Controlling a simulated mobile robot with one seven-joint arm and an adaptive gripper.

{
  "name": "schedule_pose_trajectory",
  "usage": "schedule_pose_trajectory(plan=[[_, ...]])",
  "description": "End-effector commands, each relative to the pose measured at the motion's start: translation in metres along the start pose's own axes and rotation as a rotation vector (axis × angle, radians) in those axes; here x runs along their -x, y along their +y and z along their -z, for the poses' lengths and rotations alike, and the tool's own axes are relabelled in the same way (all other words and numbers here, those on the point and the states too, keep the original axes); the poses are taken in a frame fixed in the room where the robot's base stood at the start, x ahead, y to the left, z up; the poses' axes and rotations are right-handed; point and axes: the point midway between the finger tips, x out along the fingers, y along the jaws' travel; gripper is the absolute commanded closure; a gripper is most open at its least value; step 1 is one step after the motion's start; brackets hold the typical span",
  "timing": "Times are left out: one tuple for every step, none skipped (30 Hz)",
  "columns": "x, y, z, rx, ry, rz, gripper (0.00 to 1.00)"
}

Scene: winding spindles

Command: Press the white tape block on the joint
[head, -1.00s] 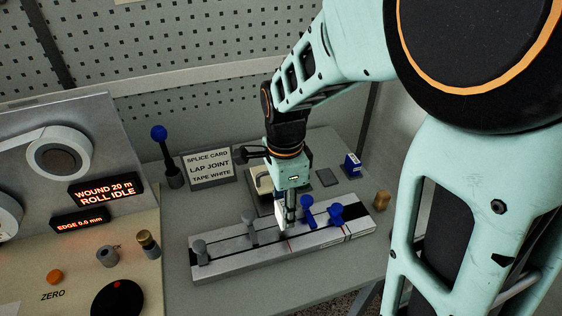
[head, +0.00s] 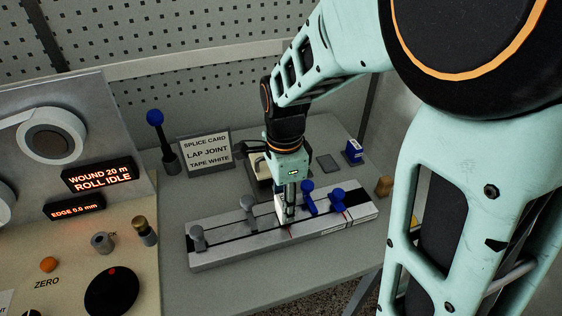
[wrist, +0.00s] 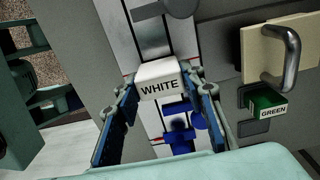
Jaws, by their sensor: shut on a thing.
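My gripper (head: 286,217) is shut on the white tape block (head: 279,208), over the middle of the splice bar (head: 220,251). In the wrist view the block (wrist: 160,84) sits between both fingers, with the word WHITE towards the camera. The dark track runs under the block, which hides the joint itself. A red mark on the bar shows close to the block. I cannot tell whether the block's underside touches the track. Grey clamps (head: 197,237) stand to its left and blue clamps (head: 338,200) to its right.
A splice card (head: 205,150) reads LAP JOINT, TAPE WHITE. Behind the bar are a holder with a handle (wrist: 283,58), a green block (wrist: 268,102) and a blue block (head: 354,151). The winder panel (head: 60,250) stands at left. The table in front of the bar is clear.

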Motion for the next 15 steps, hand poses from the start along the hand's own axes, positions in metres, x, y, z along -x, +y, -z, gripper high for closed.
schedule_pose_trajectory(plan=[[0.0001,-0.0001,0.0000,0.000,0.000,0.000,0.88],[0.0001,-0.0001,0.0000,0.000,0.000,0.000,0.88],[0.0000,-0.0001,0.0000,0.000,0.000,0.000,0.88],[-0.0002,-0.0001,0.0000,0.000,0.000,0.000,0.88],[-0.0004,-0.0001,0.0000,0.000,0.000,0.000,0.88],[-0.0007,-0.0001,0.0000,0.000,0.000,0.000,0.88],[-0.0010,-0.0001,0.0000,0.000,0.000,0.000,0.88],[-0.0013,-0.0001,0.0000,0.000,0.000,0.000,0.88],[-0.0017,-0.0001,0.0000,0.000,0.000,0.000,0.88],[-0.0021,0.0000,0.0000,0.000,0.000,0.000,0.88],[-0.0024,-0.0001,0.0000,0.000,0.000,0.000,0.88],[-0.0028,0.0000,0.0000,0.000,0.000,0.000,0.88],[-0.0031,0.0000,0.0000,0.000,0.000,0.000,0.88],[-0.0034,0.0000,0.0000,0.000,0.000,0.000,0.88],[-0.0038,0.0000,0.0000,0.000,0.000,0.000,0.88]])
